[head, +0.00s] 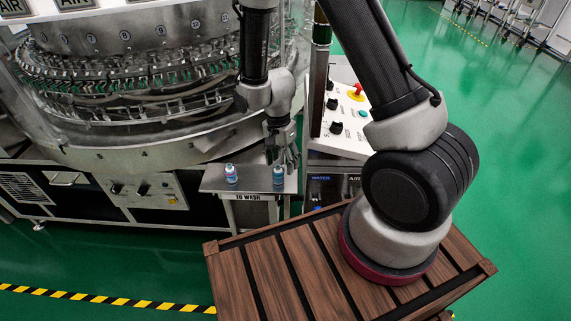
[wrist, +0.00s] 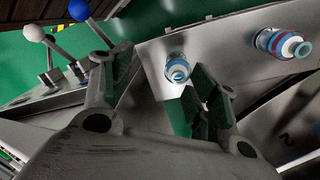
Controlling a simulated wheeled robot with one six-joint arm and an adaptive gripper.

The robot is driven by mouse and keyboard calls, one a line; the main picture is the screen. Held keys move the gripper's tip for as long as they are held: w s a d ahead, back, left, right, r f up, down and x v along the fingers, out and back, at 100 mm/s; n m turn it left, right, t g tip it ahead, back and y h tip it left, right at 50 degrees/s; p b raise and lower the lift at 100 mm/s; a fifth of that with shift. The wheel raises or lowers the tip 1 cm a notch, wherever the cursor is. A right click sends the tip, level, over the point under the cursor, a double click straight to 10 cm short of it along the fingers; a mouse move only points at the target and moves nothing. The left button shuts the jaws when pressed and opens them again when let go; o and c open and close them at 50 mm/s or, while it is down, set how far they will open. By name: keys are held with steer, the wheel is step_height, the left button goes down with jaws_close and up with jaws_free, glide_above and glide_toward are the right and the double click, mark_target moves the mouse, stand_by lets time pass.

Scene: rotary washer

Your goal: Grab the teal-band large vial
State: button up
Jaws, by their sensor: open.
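A small clear vial with a blue-teal band (head: 278,176) stands upright on the right part of the steel "TO WASH" shelf. It is the only one here that looks teal-banded, though its shade is hard to tell from blue. It also shows in the wrist view (wrist: 177,68), between my spread fingers and nearer the right one. My gripper (head: 282,157) is open and empty, pointing down just above this vial; whether a finger touches it cannot be told. A second vial with blue and red bands (head: 231,174) stands to its left, and at the upper right of the wrist view (wrist: 280,43).
The shelf (head: 210,182) is narrow, with the round washer machine (head: 150,140) behind and left. A control panel (head: 345,118) with knobs and a red button stands close on the right. The wrist view shows ball-ended levers (wrist: 35,34) at left. A slatted wooden deck (head: 285,270) is in front.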

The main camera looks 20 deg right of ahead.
mark_target(278, 166)
steer(key=shift+w+a+m+t, duration=0.1)
steer(key=shift+w+m+t, duration=0.2)
steer(key=shift+w+m, duration=0.5)
steer(key=shift+w+a+m, duration=0.15)
steer(key=shift+w+m, duration=0.2)
steer(key=shift+m, duration=0.55)
steer(key=shift+f, duration=0.2)
steer(key=f, duration=0.7)
steer(key=shift+w+f, duration=0.15)
steer(key=shift+w, duration=0.1)
steer(key=shift+c, duration=0.4)
steer(key=c, duration=1)
